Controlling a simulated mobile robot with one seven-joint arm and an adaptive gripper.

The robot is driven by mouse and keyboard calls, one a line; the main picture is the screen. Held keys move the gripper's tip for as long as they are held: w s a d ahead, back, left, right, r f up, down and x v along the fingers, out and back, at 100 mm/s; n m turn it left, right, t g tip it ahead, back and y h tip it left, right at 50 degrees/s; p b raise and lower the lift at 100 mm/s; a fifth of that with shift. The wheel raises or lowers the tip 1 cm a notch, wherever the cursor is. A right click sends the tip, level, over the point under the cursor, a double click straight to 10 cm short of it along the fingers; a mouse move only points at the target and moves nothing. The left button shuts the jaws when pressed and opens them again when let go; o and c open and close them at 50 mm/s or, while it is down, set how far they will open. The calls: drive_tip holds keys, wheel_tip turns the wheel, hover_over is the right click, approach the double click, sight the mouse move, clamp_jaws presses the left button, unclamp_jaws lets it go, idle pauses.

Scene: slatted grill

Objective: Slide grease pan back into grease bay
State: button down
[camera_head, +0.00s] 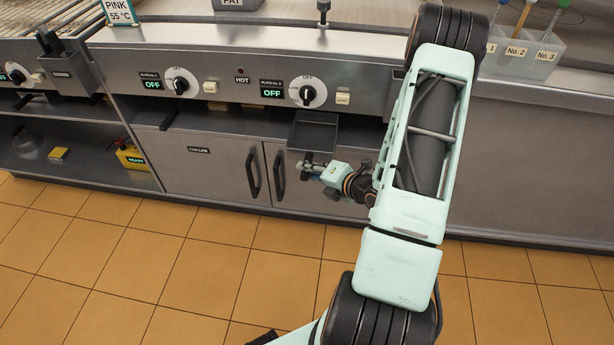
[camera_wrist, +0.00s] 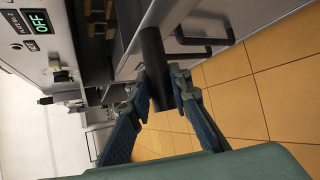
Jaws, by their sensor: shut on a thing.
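The grease pan (camera_head: 314,132) is a dark grey, shallow tray jutting out of the opening under the right control knob. Its rear part is hidden under the control panel. My gripper (camera_head: 311,167) is just below the pan's front edge. In the wrist view my gripper (camera_wrist: 162,82) is shut on a black, round bar-like handle (camera_wrist: 154,48), with one finger on each side. The handle runs up to the pan's grey front. The grease bay (camera_head: 240,120) shows as a dark slot under the panel; its inside is hard to see.
Cabinet doors with black vertical handles (camera_head: 252,172) stand below the slot, close to my gripper. The control panel with knobs (camera_head: 307,92) overhangs above. An open shelf with a yellow box (camera_head: 131,157) is at the left. The tiled floor (camera_head: 200,265) in front is clear.

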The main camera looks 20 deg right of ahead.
sight(313, 158)
drive_tip(key=shift+w+d+f+b, duration=0.1)
drive_tip(key=shift+w+d+b, duration=0.2)
drive_tip(key=shift+w+d, duration=0.35)
drive_tip(key=shift+w+d+b, duration=0.3)
drive_tip(key=shift+w+d, duration=0.1)
drive_tip(key=shift+w, duration=0.5)
drive_tip(key=shift+w+d+f+b, duration=0.1)
drive_tip(key=shift+w+d+b, duration=0.2)
drive_tip(key=shift+w+d, duration=0.35)
drive_tip(key=shift+w+a, duration=0.15)
drive_tip(key=shift+f+b, duration=0.35)
drive_tip(key=shift+b, duration=0.35)
drive_tip(key=c, duration=1.7)
unclamp_jaws()
drive_tip(key=shift+f, duration=0.1)
